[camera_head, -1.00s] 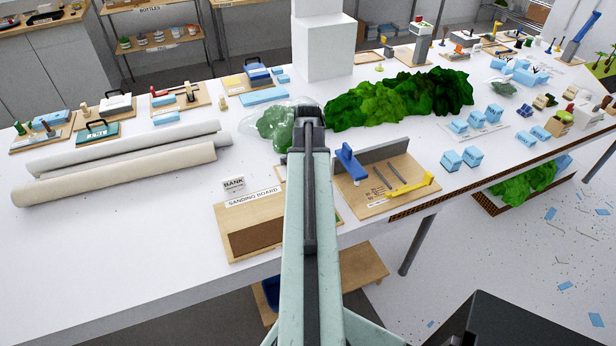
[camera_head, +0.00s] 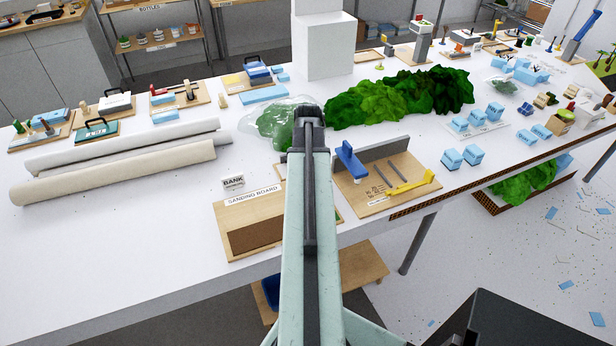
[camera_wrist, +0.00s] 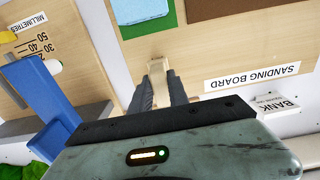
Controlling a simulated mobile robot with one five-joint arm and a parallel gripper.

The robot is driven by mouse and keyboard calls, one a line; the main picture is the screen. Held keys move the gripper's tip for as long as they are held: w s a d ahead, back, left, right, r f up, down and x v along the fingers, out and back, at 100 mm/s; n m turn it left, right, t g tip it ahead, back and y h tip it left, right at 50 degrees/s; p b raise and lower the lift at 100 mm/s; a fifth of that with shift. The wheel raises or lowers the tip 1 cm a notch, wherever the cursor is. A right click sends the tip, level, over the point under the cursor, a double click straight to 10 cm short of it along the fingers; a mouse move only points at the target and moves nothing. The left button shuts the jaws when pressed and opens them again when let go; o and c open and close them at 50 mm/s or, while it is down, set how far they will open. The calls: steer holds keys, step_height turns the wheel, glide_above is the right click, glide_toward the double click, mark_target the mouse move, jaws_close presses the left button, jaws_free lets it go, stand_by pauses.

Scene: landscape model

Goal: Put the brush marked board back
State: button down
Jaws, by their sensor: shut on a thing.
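My gripper (camera_wrist: 160,92) is shut on a pale wooden piece (camera_wrist: 159,76), seen between its fingers in the wrist view. Most of this piece is hidden by the fingers, and I cannot tell whether it is part of a brush. It is over or at the front of the wooden sanding board (camera_wrist: 245,55), whose label reads SANDING BOARD. A blue block (camera_wrist: 142,10) on a green patch lies just beyond the fingers. No board marked for a brush can be made out.
A wooden board marked MILLIMETRES (camera_wrist: 50,55) with an upright blue tool (camera_wrist: 45,92) stands close on the left in the wrist view. A BANK sign (camera_wrist: 275,103) is at the right. Green foliage (camera_head: 400,98) and white rolls (camera_head: 115,172) lie farther back.

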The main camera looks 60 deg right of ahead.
steer(key=shift+f, duration=0.1)
steer(key=c, duration=1.2)
jaws_free()
step_height(320, 180, up, 8)
steer(key=p, duration=0.8)
